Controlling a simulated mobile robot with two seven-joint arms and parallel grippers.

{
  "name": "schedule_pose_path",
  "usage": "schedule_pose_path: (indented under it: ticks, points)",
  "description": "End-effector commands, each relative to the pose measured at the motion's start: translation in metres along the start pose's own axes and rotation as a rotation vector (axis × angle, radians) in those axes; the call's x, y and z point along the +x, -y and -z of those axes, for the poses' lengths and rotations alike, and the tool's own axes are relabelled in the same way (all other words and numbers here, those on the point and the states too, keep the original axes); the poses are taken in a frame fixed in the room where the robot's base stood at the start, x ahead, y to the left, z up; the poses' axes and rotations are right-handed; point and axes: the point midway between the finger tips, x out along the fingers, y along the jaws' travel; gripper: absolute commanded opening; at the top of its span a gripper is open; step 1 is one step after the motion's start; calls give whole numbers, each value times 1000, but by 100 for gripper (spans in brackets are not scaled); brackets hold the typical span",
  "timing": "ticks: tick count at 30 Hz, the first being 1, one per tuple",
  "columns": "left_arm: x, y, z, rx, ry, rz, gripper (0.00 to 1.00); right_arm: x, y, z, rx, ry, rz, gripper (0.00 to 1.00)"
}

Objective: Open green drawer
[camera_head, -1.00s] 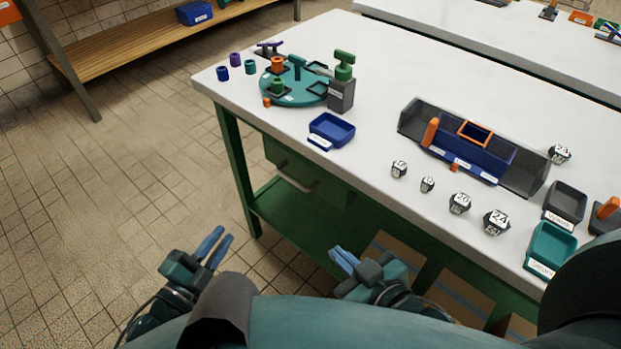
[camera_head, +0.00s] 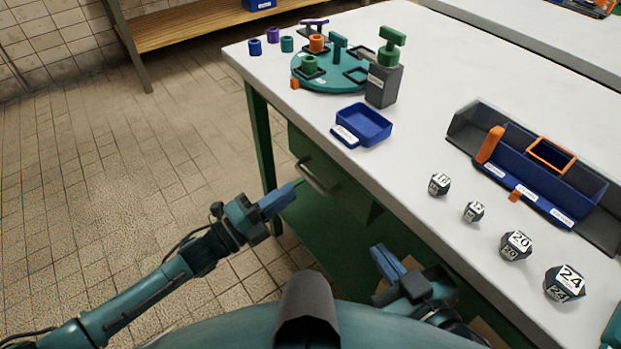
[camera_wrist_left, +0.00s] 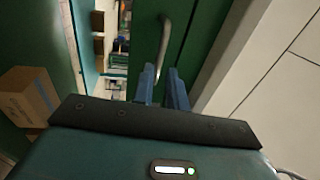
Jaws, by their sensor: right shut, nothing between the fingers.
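The green drawer (camera_head: 335,188) is set under the table top at its left end, with a grey metal bar handle (camera_head: 318,178) on its front. The drawer looks shut. The handle (camera_wrist_left: 162,45) shows beyond the fingertips, upright in that picture, on the green drawer front (camera_wrist_left: 185,25). My right gripper (camera_head: 388,262) is shut and empty, below the table's front edge.
The white table top (camera_head: 400,165) holds a blue tray (camera_head: 365,122), a teal turntable (camera_head: 335,78), a blue bin (camera_head: 535,185) and several numbered dice. A green table leg (camera_head: 262,140) stands left of the drawer. Tiled floor (camera_head: 130,190) is free at left. A cardboard box (camera_wrist_left: 28,95) shows in the left wrist view.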

Motion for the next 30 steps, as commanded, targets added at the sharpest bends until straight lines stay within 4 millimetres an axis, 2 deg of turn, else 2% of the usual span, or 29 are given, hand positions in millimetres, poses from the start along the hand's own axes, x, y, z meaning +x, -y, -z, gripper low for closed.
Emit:
schedule_pose_path:
  ticks: [1,6,12,23,28,30]
  points:
    - [12,0,0,0,-1,4,15,1,0,-2,-3,-8,0,0]
    - [43,-1,0,-1,-1,2,15,2,0,-1,-15,-36,-4,0]
    - [63,-1,0,-2,1,0,15,3,1,0,-19,-60,-6,0]
    - [68,0,0,-2,1,-1,15,3,1,0,-20,-64,-6,0]
    - [67,0,0,-2,1,-1,1,3,1,0,-21,-65,-5,0]
    - [67,0,0,-2,1,-1,0,3,1,0,-21,-65,-5,0]
